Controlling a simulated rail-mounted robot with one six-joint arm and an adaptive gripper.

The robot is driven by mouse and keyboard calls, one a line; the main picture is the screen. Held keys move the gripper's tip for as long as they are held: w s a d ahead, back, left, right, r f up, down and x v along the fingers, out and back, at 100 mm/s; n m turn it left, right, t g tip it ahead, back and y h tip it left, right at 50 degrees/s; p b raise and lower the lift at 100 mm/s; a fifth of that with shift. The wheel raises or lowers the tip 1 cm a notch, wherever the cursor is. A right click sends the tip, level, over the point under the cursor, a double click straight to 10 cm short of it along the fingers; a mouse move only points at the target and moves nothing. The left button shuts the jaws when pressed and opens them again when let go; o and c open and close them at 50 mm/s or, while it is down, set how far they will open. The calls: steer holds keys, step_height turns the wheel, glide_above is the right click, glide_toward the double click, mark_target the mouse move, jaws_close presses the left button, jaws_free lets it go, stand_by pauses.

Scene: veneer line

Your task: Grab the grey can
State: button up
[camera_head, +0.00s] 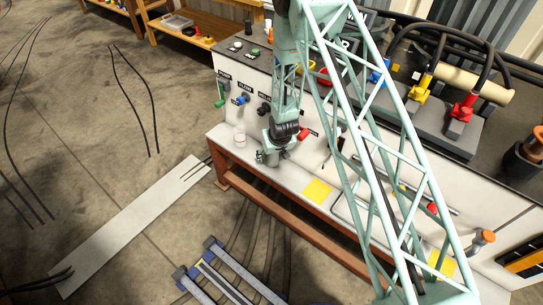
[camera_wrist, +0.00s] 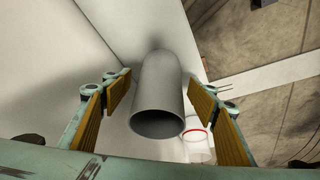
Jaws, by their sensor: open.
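The grey can (camera_wrist: 158,85) is in the middle of the wrist view, a smooth cylinder whose round, dark end faces the camera. My gripper (camera_wrist: 160,98) is open, with one yellow-padded finger on each side of the can. A gap shows between the can and each finger, so it is not clamped. In the head view, my gripper (camera_head: 268,157) is low over the left end of the white bench shelf (camera_head: 290,178). I cannot make out the can there, behind or among the gripper parts.
A white cup with a red rim (camera_wrist: 197,138) stands close to the can and the right finger. In the head view, the cup (camera_head: 240,139) is left of my gripper. A panel with coloured knobs (camera_head: 243,98) rises behind the shelf. A yellow square (camera_head: 317,191) lies right.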

steer(key=shift+w+f, duration=0.15)
steer(key=shift+f, duration=0.25)
steer(key=shift+c, duration=0.5)
steer(key=c, duration=0.9)
steer(key=shift+a+r, duration=0.1)
steer(key=shift+s+a+r+p, duration=0.2)
steer(key=shift+s+r+p, duration=0.1)
steer(key=shift+r, duration=0.3)
step_height(320, 180, up, 6)
steer(key=shift+f+p, duration=0.1)
steer(key=shift+p, duration=0.65)
steer(key=s+a, duration=0.3)
steer(key=s, duration=0.2)
steer(key=s+a+p, duration=0.1)
steer(key=s+a, duration=0.3)
steer(key=s, duration=0.1)
steer(key=s+a+p, duration=0.1)
steer(key=s+a, duration=0.3)
steer(key=s, duration=0.1)
steer(key=shift+s+a, duration=0.15)
steer(key=shift+s, duration=0.1)
